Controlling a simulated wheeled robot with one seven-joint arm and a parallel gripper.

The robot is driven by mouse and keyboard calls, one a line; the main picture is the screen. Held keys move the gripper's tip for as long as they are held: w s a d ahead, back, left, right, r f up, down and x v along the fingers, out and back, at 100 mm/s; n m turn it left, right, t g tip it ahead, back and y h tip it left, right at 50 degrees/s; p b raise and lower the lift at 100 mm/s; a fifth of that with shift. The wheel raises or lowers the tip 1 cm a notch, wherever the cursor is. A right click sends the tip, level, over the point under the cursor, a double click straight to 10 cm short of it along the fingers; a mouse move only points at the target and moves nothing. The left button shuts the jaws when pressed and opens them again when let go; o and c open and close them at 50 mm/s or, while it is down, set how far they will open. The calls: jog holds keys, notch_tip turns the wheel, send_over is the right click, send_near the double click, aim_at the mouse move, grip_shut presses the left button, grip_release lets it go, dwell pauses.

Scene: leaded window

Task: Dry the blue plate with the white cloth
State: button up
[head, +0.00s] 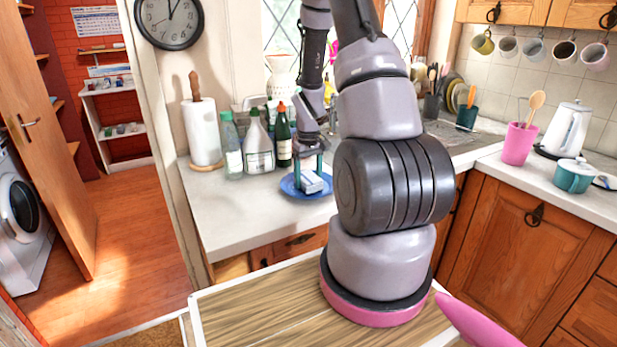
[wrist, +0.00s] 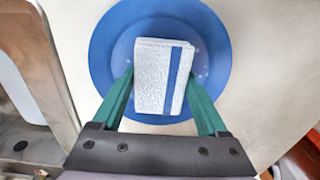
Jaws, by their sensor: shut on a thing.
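The blue plate (wrist: 215,50) lies flat on the pale countertop. It also shows in the head view (head: 290,188), partly hidden behind my arm and gripper. The white cloth (wrist: 152,75), folded into a pad with a blue stripe, is over the middle of the plate. In the head view the cloth (head: 312,183) is between the fingertips, at the plate's surface; I cannot tell if it presses on it. My gripper (wrist: 160,90) points down with its green fingers shut on the cloth's two sides. Small pale drops show on the plate beside the cloth.
A paper towel roll (head: 202,132) and several bottles (head: 258,148) stand behind and left of the plate. A metal sink edge (wrist: 20,75) shows at the left in the wrist view. The counter (head: 235,215) in front and left of the plate is clear.

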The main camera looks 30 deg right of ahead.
jog(key=shift+f, duration=0.25)
